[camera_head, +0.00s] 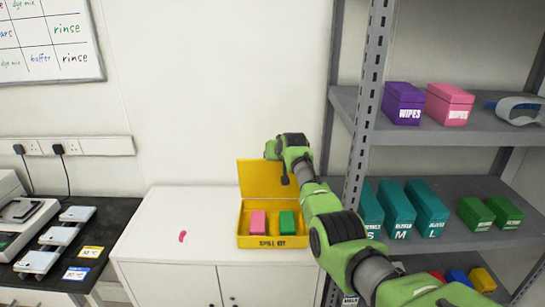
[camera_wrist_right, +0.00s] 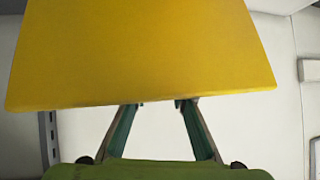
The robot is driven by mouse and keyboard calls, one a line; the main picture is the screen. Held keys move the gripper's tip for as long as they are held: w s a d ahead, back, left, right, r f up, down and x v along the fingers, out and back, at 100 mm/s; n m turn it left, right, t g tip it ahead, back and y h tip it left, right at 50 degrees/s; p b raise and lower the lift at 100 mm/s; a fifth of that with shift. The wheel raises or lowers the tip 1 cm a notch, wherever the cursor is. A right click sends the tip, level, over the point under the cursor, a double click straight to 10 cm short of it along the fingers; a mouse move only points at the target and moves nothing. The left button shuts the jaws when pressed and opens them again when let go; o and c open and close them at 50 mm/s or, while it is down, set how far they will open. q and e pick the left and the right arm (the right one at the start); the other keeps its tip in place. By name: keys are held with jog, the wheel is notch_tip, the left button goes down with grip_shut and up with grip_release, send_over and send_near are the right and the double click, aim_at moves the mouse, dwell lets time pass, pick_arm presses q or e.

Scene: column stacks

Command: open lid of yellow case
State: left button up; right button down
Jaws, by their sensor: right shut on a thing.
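The yellow case (camera_head: 272,241), labelled on its front, sits on the white cabinet. Its lid (camera_head: 258,177) stands up at the back, so the case is open. Inside are a pink block (camera_head: 258,222) and a green block (camera_head: 288,223). My right arm reaches in from the right to the lid's upper edge. In the right wrist view the lid (camera_wrist_right: 140,50) fills the upper part, and my right gripper (camera_wrist_right: 158,103) is shut on its edge. In the head view the fingertips are hard to make out. My left gripper is not in view.
A metal shelf (camera_head: 440,125) with boxes and goggles stands at the right, close to my arm. A small pink item (camera_head: 182,236) lies on the cabinet top (camera_head: 160,215), which is otherwise clear left of the case. A dark bench with devices is at the left.

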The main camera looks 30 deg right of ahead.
jog(key=shift+s+a+f, duration=0.1)
jog(key=shift+s+f, duration=0.05)
jog(key=shift+f, duration=0.6)
jog(key=c, duration=1.7)
grip_release()
jog(key=shift+s+r, duration=0.55)
jog(key=shift+r, duration=0.25)
jog(key=v, duration=0.9)
jog(key=shift+s, duration=0.1)
